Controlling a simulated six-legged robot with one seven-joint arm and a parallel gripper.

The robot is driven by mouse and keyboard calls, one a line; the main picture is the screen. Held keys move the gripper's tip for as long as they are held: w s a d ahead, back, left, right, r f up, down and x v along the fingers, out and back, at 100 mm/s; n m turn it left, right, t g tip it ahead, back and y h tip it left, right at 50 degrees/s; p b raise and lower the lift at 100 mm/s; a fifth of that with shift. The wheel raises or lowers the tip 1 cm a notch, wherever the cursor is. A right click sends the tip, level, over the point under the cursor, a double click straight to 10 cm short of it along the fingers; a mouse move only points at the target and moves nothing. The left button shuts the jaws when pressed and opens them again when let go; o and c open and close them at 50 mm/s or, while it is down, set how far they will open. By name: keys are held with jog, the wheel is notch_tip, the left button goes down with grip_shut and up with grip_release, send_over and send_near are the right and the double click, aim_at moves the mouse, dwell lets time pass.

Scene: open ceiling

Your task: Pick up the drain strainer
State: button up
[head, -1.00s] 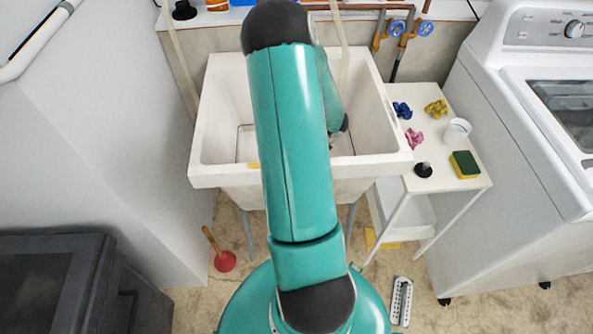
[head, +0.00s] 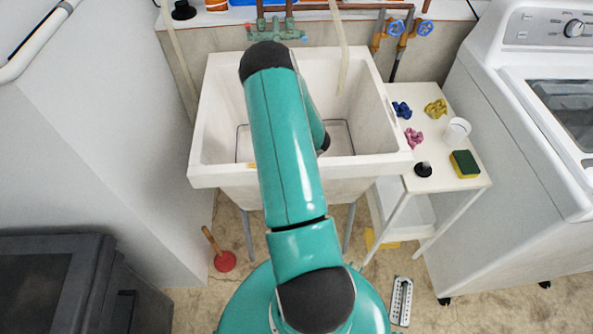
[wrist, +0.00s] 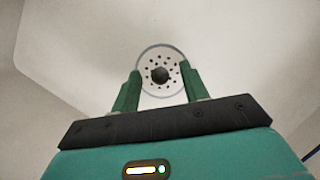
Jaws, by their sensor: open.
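The drain strainer (wrist: 160,74) is a round pale disc with small holes, a grey rim and a dark central knob. In the wrist view it lies on the pale sink surface. My gripper (wrist: 161,70) is open, its two green fingers on either side of the strainer in the picture. I cannot tell whether they touch it or how far above it they are. In the head view my teal arm reaches into the white sink (head: 222,100) and hides the strainer and my gripper.
The sink walls surround my gripper. Taps (head: 277,33) stand behind the sink. A white side table (head: 448,178) on the right holds a sponge (head: 465,164), a white cup (head: 457,130) and crumpled cloths. A plunger (head: 224,261) stands on the floor at left.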

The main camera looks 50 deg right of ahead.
grip_shut()
jog(key=w+a+r+n+t, duration=0.15)
jog(key=r+n, duration=0.35)
jog(key=r, duration=0.7)
jog(key=a+r+n+t, duration=0.1)
jog(key=a+r+n, duration=0.3)
jog(key=r, duration=0.8)
jog(key=w+d+f+n, duration=0.1)
jog(key=w+d+f, duration=0.1)
jog(key=w+d, duration=0.7)
jog(key=shift+w+d+f, duration=0.3)
jog(key=shift+d+f, duration=0.1)
jog(key=shift+d, duration=0.5)
